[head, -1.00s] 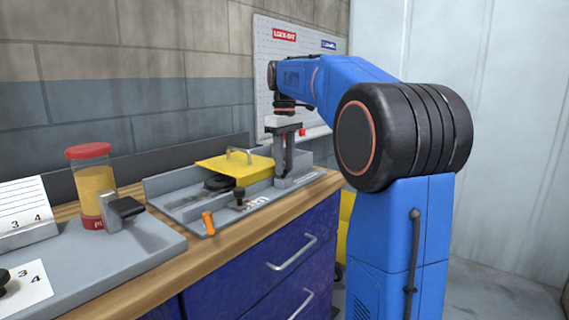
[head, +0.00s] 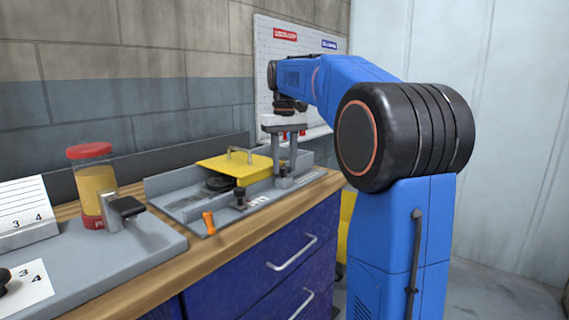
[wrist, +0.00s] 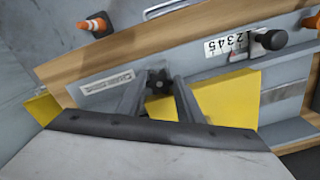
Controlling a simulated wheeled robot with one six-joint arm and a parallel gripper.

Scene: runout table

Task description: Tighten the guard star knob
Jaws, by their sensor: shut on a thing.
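The black star knob (wrist: 158,80) shows in the wrist view between my two grey fingertips, beside the yellow guard (wrist: 215,98). My gripper (wrist: 157,84) is shut on the knob, with a finger on either side. In the head view my gripper (head: 284,178) points straight down at the right end of the grey machine bed, just right of the yellow guard (head: 222,168) with its handle. The knob itself cannot be made out there.
A black knob (head: 240,197) and an orange lever (head: 208,222) stand along the bed's front. A red-lidded jar (head: 93,185) stands left on a grey plate. The wall with a pegboard (head: 268,60) is behind. An orange cone (wrist: 96,25) shows beyond the wooden edge.

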